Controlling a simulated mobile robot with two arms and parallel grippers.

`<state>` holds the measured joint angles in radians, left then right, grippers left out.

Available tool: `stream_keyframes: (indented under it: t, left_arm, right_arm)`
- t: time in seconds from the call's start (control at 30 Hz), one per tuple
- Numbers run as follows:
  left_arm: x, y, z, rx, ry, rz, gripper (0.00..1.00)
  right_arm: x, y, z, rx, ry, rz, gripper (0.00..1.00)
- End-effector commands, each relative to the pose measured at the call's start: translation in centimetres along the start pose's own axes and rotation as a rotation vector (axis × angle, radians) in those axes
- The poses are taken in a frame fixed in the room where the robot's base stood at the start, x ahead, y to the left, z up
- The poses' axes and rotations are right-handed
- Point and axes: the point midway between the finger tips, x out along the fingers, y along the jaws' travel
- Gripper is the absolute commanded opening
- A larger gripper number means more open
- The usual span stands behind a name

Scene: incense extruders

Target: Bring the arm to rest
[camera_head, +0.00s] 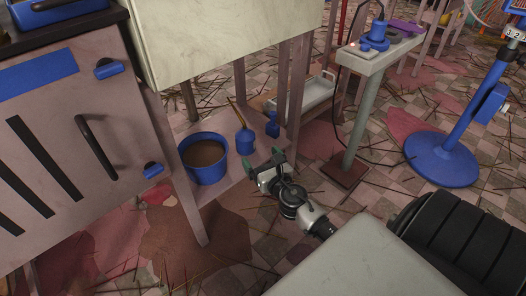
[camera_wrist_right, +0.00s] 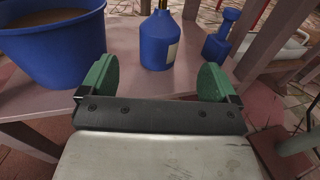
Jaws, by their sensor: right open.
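My right gripper (camera_head: 268,170) is at the front edge of a low shelf (camera_head: 228,186) under the table, in the middle of the head view. In the right wrist view its two green fingertips (camera_wrist_right: 158,82) stand wide apart with nothing between them. The gripper appears apart from all three. My left gripper is not in view.
A pale-topped table (camera_head: 215,35) stands above the shelf, with legs close to the gripper. A cabinet (camera_head: 70,130) with a black handle is on the left. A narrow grey stand (camera_head: 368,100) and a blue round-based post (camera_head: 440,158) are right. Thin sticks litter the tiled floor.

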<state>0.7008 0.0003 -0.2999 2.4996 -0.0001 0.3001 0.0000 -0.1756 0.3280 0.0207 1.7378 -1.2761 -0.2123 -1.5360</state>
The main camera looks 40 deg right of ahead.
Motion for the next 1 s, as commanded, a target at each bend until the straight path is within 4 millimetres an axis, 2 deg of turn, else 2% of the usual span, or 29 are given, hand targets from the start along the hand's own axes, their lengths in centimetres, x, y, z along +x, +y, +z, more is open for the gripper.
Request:
stream_keyframes:
  t: [0.17, 0.63, 0.73, 0.77, 0.87, 0.97, 1.0]
  left_arm:
    - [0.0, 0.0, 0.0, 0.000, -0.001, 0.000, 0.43]
    - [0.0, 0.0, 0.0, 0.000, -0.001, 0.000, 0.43]
    - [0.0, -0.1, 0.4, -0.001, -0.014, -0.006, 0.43]
    - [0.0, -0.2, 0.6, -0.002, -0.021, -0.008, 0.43]
    - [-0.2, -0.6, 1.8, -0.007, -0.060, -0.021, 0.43]
    - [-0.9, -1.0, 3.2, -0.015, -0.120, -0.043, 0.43]
    - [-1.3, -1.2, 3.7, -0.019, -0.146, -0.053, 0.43]
  right_arm:
    - [-0.7, 0.0, 0.1, -0.001, -0.001, 0.000, 0.91]
    - [-0.7, 0.0, 0.1, -0.001, -0.001, -0.001, 0.91]
    - [-0.8, 0.5, 0.6, 0.031, -0.001, 0.016, 0.91]
    - [-0.9, 1.0, 1.0, 0.064, -0.001, 0.032, 0.91]
    - [-1.7, 4.1, 3.6, 0.267, 0.003, 0.137, 0.91]
    - [-3.4, 8.9, 8.2, 0.603, 0.021, 0.313, 0.91]
    - [-4.4, 10.9, 10.4, 0.756, 0.035, 0.394, 0.91]
